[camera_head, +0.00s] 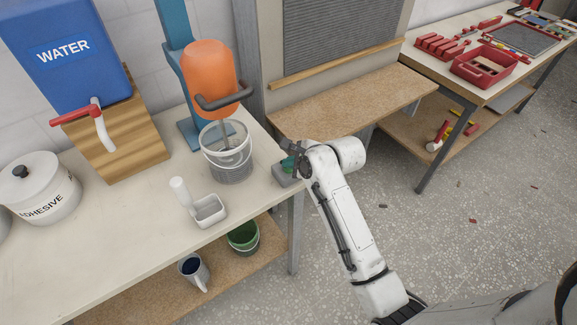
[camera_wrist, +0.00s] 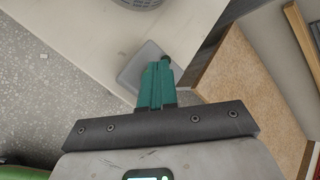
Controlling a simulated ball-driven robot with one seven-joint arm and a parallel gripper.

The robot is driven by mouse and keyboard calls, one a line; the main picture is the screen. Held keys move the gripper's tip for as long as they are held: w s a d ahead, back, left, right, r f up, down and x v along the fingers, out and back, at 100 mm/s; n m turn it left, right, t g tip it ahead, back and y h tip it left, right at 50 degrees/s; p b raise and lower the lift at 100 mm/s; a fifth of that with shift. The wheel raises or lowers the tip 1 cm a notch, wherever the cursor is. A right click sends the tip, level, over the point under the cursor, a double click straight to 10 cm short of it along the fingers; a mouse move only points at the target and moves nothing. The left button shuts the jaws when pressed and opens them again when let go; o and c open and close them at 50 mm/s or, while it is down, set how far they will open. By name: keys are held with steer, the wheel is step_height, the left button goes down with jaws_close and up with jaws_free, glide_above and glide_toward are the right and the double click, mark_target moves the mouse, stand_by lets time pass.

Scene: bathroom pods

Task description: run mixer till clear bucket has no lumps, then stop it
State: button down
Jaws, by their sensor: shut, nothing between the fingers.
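The clear bucket (camera_head: 231,171) stands upright on the table under the orange mixer (camera_head: 208,72), whose shaft reaches down into it. Grey material shows low in the bucket; I cannot tell whether it has lumps or whether the mixer is turning. A small grey box (camera_head: 283,180) sits at the table's right corner. It also shows in the wrist view (camera_wrist: 130,72), with a dark green knob at its far side. My gripper (camera_head: 290,160) is shut and empty, its teal fingers (camera_wrist: 157,80) over this box. I cannot tell if they touch it.
A blue water tank (camera_head: 62,55) with a red-handled tap stands on a wooden block at left, beside an adhesive pot (camera_head: 40,190). A lower wooden bench (camera_head: 350,100) is behind my arm.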

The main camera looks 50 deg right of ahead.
mark_target(291, 170)
steer(key=shift+r+p, duration=0.85)
steer(key=shift+p, duration=0.3)
steer(key=shift+r, duration=0.1)
step_height(291, 170, up, 3)
steer(key=p, duration=0.3)
steer(key=shift+f, duration=0.2)
step_height(291, 170, up, 2)
steer(key=shift+r, duration=0.15)
stand_by(0.4)
